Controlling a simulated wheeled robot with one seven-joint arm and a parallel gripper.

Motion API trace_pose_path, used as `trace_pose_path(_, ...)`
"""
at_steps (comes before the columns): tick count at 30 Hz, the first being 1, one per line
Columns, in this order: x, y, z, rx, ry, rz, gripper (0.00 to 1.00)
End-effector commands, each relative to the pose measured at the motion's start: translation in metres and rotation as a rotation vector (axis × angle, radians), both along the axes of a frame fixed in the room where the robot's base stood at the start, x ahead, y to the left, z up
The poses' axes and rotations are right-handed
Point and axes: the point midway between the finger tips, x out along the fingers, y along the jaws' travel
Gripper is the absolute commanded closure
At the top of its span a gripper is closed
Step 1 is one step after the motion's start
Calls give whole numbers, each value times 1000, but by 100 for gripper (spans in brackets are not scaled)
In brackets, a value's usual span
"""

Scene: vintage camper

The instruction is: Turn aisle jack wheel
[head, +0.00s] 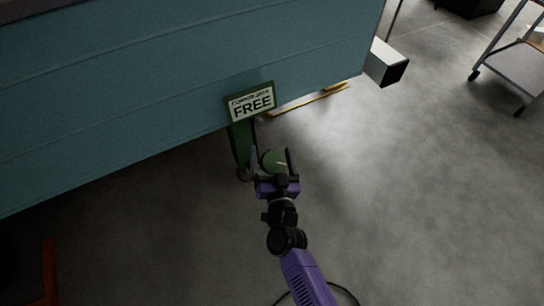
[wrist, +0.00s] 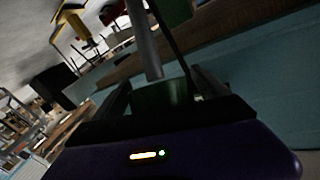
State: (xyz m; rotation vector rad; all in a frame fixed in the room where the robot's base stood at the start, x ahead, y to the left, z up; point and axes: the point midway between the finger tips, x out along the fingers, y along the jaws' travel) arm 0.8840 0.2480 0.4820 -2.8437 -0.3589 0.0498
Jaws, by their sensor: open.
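A green round piece (head: 276,160), which looks like the jack wheel or its hub, sits low beside the teal camper body. My gripper (head: 273,161) is open, with one finger on each side of this piece. The wrist view also shows a dark green cylinder (wrist: 165,95) between the jaws, with a grey rod (wrist: 142,40) above it. I cannot tell whether the fingers touch it. A dark green jack leg (head: 241,145) stands just left of it, below a green-framed sign reading FREE (head: 251,103). The rest of the wheel is hidden by my gripper.
The teal camper wall (head: 150,85) fills the upper left. A box-ended beam (head: 386,64) juts out at its right corner. Yellow strips (head: 310,101) lie by its lower edge. A wheeled cart (head: 515,65) stands at upper right. The concrete floor (head: 430,200) is clear to the right.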

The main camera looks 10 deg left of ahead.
Motion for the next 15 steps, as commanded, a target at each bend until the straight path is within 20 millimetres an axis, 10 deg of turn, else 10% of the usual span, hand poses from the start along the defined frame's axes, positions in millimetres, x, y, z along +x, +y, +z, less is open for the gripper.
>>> trace_pose_path(6, 0, 0, 0, 0, 0, 0, 15)
trace_pose_path(15, 0, 0, 0, 0, 0, 0, 74)
